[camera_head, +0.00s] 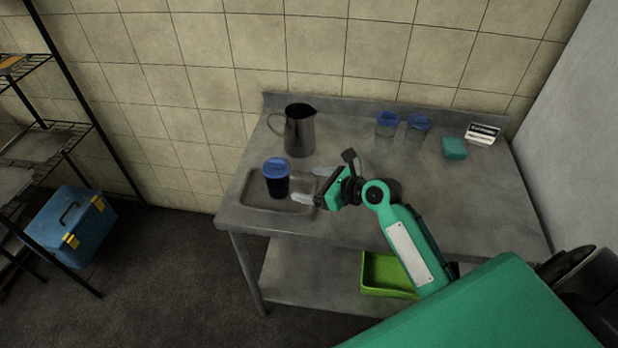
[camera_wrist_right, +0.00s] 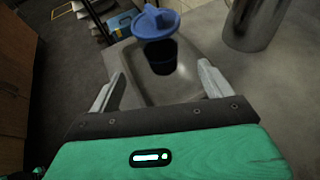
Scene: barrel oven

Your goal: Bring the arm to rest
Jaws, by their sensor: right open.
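My right gripper (camera_head: 312,186) is over the right edge of the sink basin, its fingers pointing left. It is open and empty, and its two fingers (camera_wrist_right: 158,86) stand wide apart in the right wrist view. A dark cup with a blue lid (camera_head: 276,178) stands upright in the sink basin, in front of the fingers and apart from them. The same blue-lidded cup (camera_wrist_right: 160,42) shows beyond the fingertips in the right wrist view. My right arm reaches in from the lower right. My left gripper is not in view.
A metal pitcher (camera_head: 300,132) stands behind the sink. Two clear blue-lidded cups (camera_head: 387,124), (camera_head: 418,128), a teal block (camera_head: 454,148) and a small white device (camera_head: 482,134) are at the back right. A green bin (camera_head: 388,275) sits on the lower shelf. A blue cooler (camera_head: 70,226) is at left.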

